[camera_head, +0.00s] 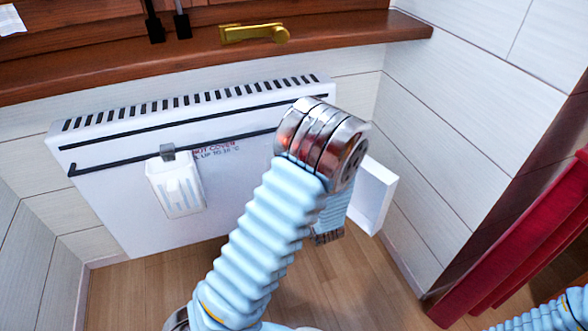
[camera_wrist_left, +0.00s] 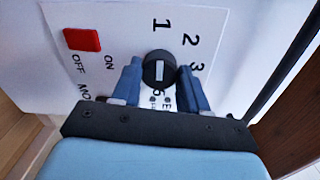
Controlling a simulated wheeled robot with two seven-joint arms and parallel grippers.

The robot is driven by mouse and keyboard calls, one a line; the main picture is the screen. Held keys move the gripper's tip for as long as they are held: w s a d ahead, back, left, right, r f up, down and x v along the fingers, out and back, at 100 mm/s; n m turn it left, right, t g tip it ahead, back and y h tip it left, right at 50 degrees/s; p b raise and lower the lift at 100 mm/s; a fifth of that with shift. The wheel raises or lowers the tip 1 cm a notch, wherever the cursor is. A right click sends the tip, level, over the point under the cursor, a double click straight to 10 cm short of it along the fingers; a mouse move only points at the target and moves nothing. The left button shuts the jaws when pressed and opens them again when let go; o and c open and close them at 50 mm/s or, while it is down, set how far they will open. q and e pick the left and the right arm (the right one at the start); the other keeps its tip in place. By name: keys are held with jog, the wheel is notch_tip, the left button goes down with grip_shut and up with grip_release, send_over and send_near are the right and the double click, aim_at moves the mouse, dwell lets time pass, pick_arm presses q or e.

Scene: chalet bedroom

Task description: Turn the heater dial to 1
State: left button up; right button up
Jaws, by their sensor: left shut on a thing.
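The heater (camera_head: 110,205) is a white wall panel under the wooden sill, with a box at its right end (camera_head: 375,195). In the left wrist view its control face shows a black round dial (camera_wrist_left: 159,70) with a white line, which runs up and down in the picture, in line with the printed 1 above. The 2 and 3 are to the right. My left gripper (camera_wrist_left: 159,77) has one blue finger on each side of the dial and is shut on it. In the head view my left arm hides the dial. My right gripper is out of view.
A red switch (camera_wrist_left: 82,39) marked ON and OFF sits left of the dial. A white container (camera_head: 178,190) hangs on the heater's front. A brass handle (camera_head: 254,33) is above the sill (camera_head: 190,58). Red furniture (camera_head: 530,235) stands at right; wooden floor (camera_head: 130,285) lies below.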

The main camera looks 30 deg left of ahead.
pick_arm(q)
jog(key=o, duration=1.1)
jog(key=shift+c, duration=0.2)
jog(key=shift+d, duration=0.1)
jog(key=v, duration=1.3)
jog(key=shift+s+d, duration=0.25)
